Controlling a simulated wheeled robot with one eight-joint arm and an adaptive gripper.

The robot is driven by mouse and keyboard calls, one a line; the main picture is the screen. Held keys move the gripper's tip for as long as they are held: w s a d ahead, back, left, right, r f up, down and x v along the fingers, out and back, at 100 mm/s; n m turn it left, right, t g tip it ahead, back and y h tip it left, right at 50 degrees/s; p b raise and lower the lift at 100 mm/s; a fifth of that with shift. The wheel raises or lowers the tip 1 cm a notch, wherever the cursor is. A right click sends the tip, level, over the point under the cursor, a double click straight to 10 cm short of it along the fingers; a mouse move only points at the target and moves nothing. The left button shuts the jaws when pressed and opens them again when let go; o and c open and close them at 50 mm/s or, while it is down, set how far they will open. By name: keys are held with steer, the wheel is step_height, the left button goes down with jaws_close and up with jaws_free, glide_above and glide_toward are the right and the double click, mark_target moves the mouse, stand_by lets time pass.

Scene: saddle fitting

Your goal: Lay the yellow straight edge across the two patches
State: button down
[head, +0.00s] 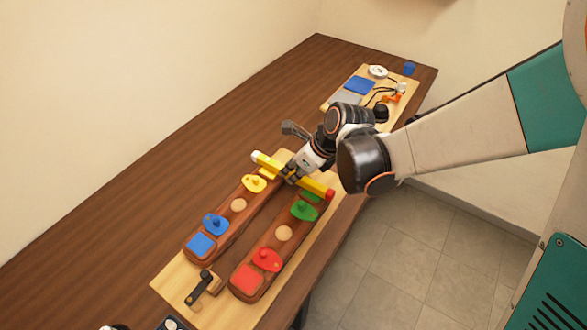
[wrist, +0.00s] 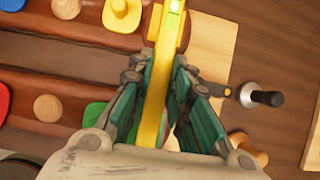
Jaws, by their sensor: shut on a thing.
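My gripper (head: 291,174) is shut on the middle of the yellow straight edge (head: 318,187), which has a pale end and a red end. The bar spans crosswise over the far ends of two brown wooden rails. In the wrist view, the straight edge (wrist: 153,100) runs between my green-padded fingers (wrist: 160,88). A green patch (head: 311,196) shows partly under the bar's red end. The patch under the pale end is mostly hidden. Blue (head: 201,244) and red (head: 246,278) square patches lie on the near rail ends. I cannot tell whether the bar touches the patches.
Knobbed yellow (head: 254,184), blue (head: 214,224), green (head: 304,210) and red (head: 266,260) pieces sit on the rails. A black-handled tool (head: 200,288) lies at the board's near end. A second board (head: 336,99) with small items stands farther back. The table's left side is clear.

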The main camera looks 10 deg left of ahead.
steer(key=shift+f+b, duration=0.5)
steer(key=shift+f, duration=0.05)
stand_by(0.5)
steer(key=c, duration=1.4)
jaws_free()
steer(key=shift+r, duration=0.1)
